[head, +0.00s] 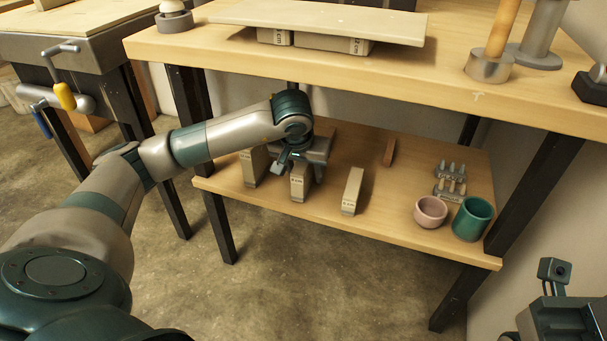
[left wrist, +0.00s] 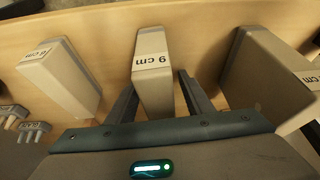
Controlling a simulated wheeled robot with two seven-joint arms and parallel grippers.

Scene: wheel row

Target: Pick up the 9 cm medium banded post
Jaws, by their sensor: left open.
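Three pale blocky posts stand in a row on the lower shelf. The middle post (left wrist: 152,62), labelled 9 cm as far as I can read, also shows in the head view (head: 299,186). My left gripper (left wrist: 157,82) is open, with one finger on each side of this post. In the head view the left gripper (head: 302,158) is over the middle post and hides its upper part. I cannot tell whether the fingers touch it. My right gripper's fingers are not in view.
Another post (head: 352,190) stands to the right and one (head: 250,168) to the left, close to the gripper. A pink cup (head: 431,212), a green cup (head: 472,218) and pegged blocks (head: 450,188) stand further right. The upper tabletop (head: 400,75) overhangs the shelf.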

